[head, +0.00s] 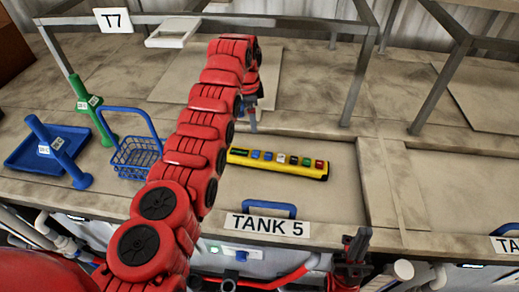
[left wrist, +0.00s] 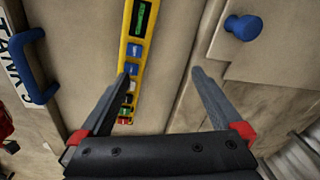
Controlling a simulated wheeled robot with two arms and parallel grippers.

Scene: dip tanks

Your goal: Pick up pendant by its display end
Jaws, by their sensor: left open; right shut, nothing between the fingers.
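The yellow pendant (head: 290,163) lies on the pale lid behind the TANK 5 label, with a row of coloured buttons. Its dark green display is at its left end, close beside my left arm. In the left wrist view, the pendant (left wrist: 136,45) runs from the top edge down to the left finger, display uppermost. My left gripper (left wrist: 160,73) is open and empty; its left fingertip overlaps the pendant's button part in the picture, and its right finger is over bare surface. My right gripper (head: 354,240) is shut and empty, low at the tank's front edge.
A blue lid handle (head: 269,208) stands in front of the pendant. A blue basket (head: 136,158), a blue tray (head: 22,153) and green and blue posts stand at left. Metal frames (head: 358,70) rise behind. A blue knob (left wrist: 243,28) shows in the left wrist view.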

